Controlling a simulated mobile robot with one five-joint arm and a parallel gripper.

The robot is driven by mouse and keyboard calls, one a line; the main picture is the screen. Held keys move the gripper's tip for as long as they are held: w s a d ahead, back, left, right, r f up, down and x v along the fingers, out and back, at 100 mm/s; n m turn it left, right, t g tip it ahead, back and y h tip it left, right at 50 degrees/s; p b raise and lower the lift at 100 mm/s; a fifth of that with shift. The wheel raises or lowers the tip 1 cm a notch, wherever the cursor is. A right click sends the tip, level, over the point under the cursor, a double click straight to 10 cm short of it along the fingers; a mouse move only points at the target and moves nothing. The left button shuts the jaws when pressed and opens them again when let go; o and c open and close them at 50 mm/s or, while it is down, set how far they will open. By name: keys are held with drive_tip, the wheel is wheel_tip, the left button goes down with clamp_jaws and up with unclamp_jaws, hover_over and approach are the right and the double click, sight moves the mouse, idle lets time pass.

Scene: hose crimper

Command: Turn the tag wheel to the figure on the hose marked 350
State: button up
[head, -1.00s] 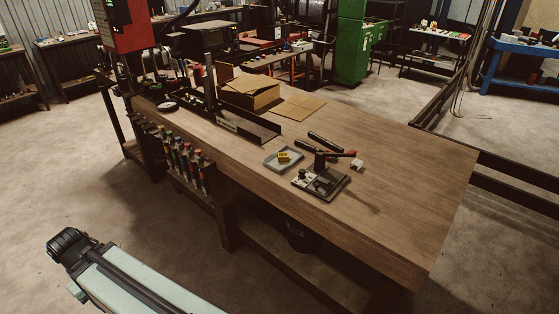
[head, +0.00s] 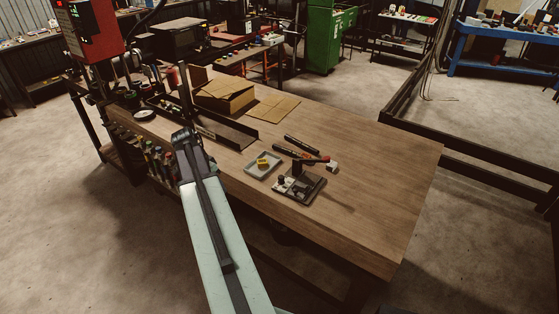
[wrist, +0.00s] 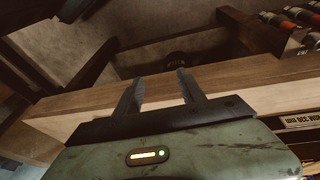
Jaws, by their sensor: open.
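A small dark press-like fixture (head: 299,186) with a lever and small knobs stands on the workbench. I cannot make out a tag wheel or its figures on it. A long dark trough (head: 228,134) lies near the bench's left edge. A label plate (wrist: 300,121) shows at the right of the wrist view; it is cut off, and its text is hard to read. My gripper (wrist: 160,90) is open and empty, its two fingers apart over the bench edge. In the head view my arm's end is beside the trough, left of the fixture.
A grey tray (head: 262,165) with a yellow block sits beside the fixture, with dark tools (head: 301,144) behind. An open cardboard box (head: 224,98) stands farther back. Several red-and-orange-capped tools hang along the bench's left side. The bench's right part (head: 375,185) is clear.

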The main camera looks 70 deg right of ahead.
sight(281, 177)
drive_tip(key=s+d+r+m+g+p, duration=0.1)
drive_tip(key=s+d+r+m, duration=0.25)
drive_tip(key=s+d, duration=0.4)
drive_tip(key=s+d+r+m+g+p, duration=0.15)
drive_tip(key=s+d+m, duration=0.25)
drive_tip(key=s+d, duration=0.4)
drive_tip(key=shift+m+t, duration=0.25)
drive_tip(key=shift+t, duration=0.2)
drive_tip(key=b+x, duration=0.5)
drive_tip(key=s+a+b+x, duration=0.1)
drive_tip(key=b+x, duration=0.1)
drive_tip(key=x, duration=0.1)
drive_tip(key=shift+b, duration=0.3)
drive_tip(key=shift+r, duration=0.1)
